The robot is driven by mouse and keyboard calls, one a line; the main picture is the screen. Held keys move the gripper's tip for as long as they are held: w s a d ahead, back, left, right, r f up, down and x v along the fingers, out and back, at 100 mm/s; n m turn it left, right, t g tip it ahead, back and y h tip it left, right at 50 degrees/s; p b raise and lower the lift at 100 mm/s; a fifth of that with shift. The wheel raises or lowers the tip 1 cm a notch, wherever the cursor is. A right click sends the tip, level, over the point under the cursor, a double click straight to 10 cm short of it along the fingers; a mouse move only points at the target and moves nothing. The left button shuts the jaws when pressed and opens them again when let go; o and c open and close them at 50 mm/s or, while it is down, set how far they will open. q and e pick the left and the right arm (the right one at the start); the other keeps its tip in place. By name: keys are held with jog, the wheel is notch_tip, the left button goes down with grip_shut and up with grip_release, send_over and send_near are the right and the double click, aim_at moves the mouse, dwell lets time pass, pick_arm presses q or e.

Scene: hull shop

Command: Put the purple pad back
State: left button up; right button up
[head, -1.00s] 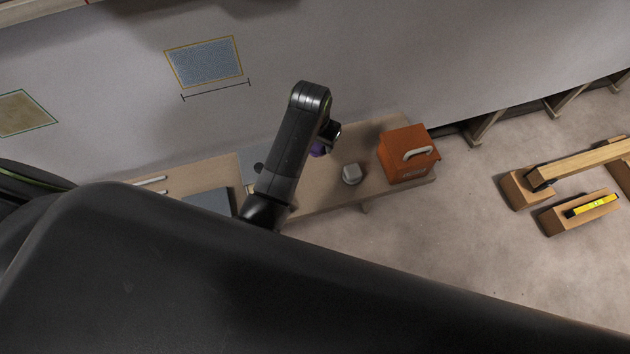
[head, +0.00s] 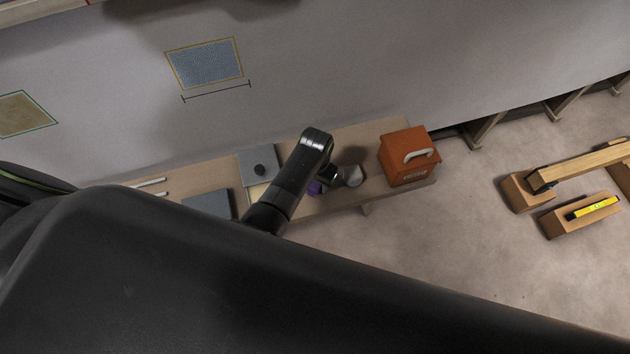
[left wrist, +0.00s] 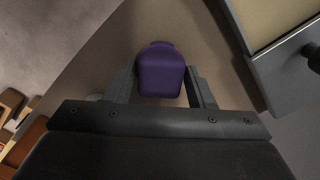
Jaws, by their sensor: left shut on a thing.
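The purple pad (left wrist: 161,72) sits between the two fingers of my left gripper (left wrist: 160,80) in the left wrist view, and the jaws are shut on it. In the head view a small part of the purple pad (head: 314,187) shows beside my left arm, over the workbench (head: 385,192). My arm hides most of the fingers there. I cannot tell whether the pad touches the bench top. My right gripper is not in view.
A grey-white block (head: 351,176) is close right of my gripper. An orange box (head: 405,160) with a handle stands at the bench's right end. Left of my arm are a grey case with a black knob (head: 259,169) and a dark grey slab (head: 207,202). The wall is behind.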

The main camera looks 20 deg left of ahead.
pick_arm(q)
jog(key=shift+f, duration=0.15)
jog(key=o, duration=0.9)
jog(key=shift+o, duration=0.2)
notch_tip(320, 180, up, 12)
jog(key=p, duration=0.1)
jog(key=shift+p, duration=0.4)
